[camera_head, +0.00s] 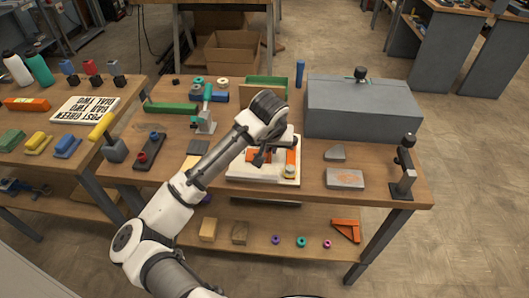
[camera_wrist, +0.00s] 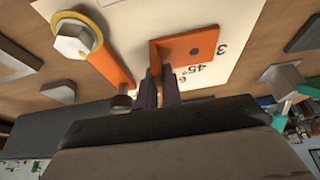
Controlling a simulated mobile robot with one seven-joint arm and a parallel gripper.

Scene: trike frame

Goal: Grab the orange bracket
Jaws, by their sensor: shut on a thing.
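The orange bracket (camera_wrist: 192,47) has a flat plate with a small hole and an upright flange, and stands on a white board (camera_wrist: 235,18) with printed numbers. My gripper (camera_wrist: 160,88) is shut on the upright flange. In the head view my gripper (camera_head: 262,157) is low over the white board (camera_head: 240,172), and the bracket is largely hidden behind it. Beside the bracket lies an orange bar (camera_wrist: 105,50) with a bolt and a yellow ring (camera_wrist: 78,35) at one end. I cannot tell whether the bracket touches the board.
A large grey box (camera_head: 362,110) stands behind to the right. A grey block (camera_head: 344,179) and a black stand (camera_head: 403,170) are at the right. A teal clamp-like tool (camera_head: 206,110) stands to the left. Another orange angled piece (camera_head: 346,231) lies on the lower shelf.

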